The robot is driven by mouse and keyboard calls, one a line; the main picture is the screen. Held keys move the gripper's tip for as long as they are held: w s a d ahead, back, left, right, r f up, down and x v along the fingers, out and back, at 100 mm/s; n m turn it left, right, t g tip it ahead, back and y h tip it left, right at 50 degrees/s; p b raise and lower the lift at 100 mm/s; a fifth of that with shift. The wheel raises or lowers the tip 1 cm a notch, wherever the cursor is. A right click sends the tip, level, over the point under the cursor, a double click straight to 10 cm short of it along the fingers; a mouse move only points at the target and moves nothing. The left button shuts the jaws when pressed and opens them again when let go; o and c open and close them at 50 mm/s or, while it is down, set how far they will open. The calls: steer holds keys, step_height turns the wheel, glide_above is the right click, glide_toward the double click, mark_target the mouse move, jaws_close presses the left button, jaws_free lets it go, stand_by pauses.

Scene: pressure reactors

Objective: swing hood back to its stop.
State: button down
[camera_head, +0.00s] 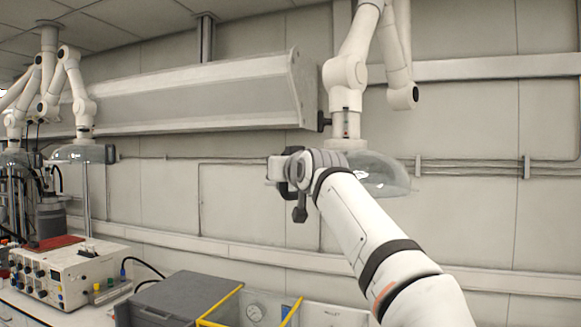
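A clear dome-shaped hood (385,180) hangs at the lower end of a white jointed extraction arm (346,76), right of centre in the head view. A black knob (323,122) sticks out to the left of that arm's lower tube, above the dome. My gripper (282,180) is in front of the wall, at the left of this hood. My wrist and forearm cover the dome's left and lower part. I cannot tell whether my gripper touches the hood. Its fingers are small and partly hidden, so their opening is unclear.
Another clear hood (72,153) hangs at the left over a dark apparatus. A white control box (65,272), a grey case (180,298) and a yellow-edged bin (252,309) stand below. A long grey wall housing (200,95) runs behind, left of the near extraction arm.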

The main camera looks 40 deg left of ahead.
steer(key=shift+w+a+f, duration=0.1)
steer(key=shift+a, duration=0.1)
stand_by(0.3)
steer(key=c, duration=1.3)
jaws_free()
steer(key=shift+w, duration=0.2)
steer(key=shift+c, duration=0.2)
steer(key=shift+s, duration=0.15)
steer(key=shift+s+d+f+b, duration=0.15)
steer(key=shift+s+d+b, duration=0.1)
steer(key=shift+d+b, duration=0.4)
steer(key=b+v, duration=0.4)
steer(key=v, duration=0.2)
steer(key=shift+s+d+r, duration=0.2)
steer(key=shift+c, duration=0.2)
